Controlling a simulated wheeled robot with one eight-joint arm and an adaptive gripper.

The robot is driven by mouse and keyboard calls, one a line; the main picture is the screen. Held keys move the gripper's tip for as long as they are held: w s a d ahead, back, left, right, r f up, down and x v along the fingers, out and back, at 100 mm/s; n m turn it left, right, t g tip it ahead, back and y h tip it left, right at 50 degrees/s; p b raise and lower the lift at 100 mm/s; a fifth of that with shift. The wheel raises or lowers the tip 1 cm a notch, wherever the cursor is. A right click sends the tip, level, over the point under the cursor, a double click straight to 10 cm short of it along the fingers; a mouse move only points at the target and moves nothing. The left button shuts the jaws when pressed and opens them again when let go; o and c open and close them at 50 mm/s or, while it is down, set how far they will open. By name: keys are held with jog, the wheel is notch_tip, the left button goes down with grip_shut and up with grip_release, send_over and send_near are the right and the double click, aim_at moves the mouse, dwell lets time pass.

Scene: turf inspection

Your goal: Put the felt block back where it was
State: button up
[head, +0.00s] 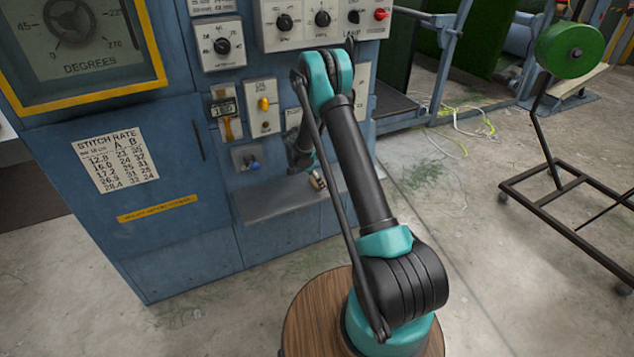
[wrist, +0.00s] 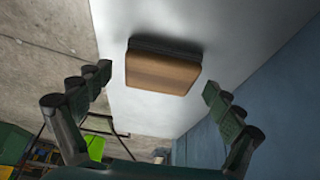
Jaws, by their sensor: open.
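The felt block (wrist: 163,72) has a light wood body with a dark layer along one side. In the wrist view it rests against a pale grey surface (wrist: 125,105), ahead of my gripper (wrist: 158,82). My gripper is open, with one finger to the left of the block and the other to the right. There are gaps on both sides, and neither finger visibly touches it. In the head view my arm hides most of the gripper. A small tan patch (head: 317,180) shows beside the arm above the cabinet's ledge; I cannot tell surely whether it is the block.
The blue cabinet (head: 180,225) carries dials, switches and a stitch rate chart (head: 115,160). Its ledge (head: 285,203) juts out under the controls. A black wheeled stand (head: 560,190) with a green roll (head: 568,50) is at the right. The concrete floor between is mostly clear.

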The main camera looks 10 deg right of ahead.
jog(key=v, duration=0.7)
dwell(0.3)
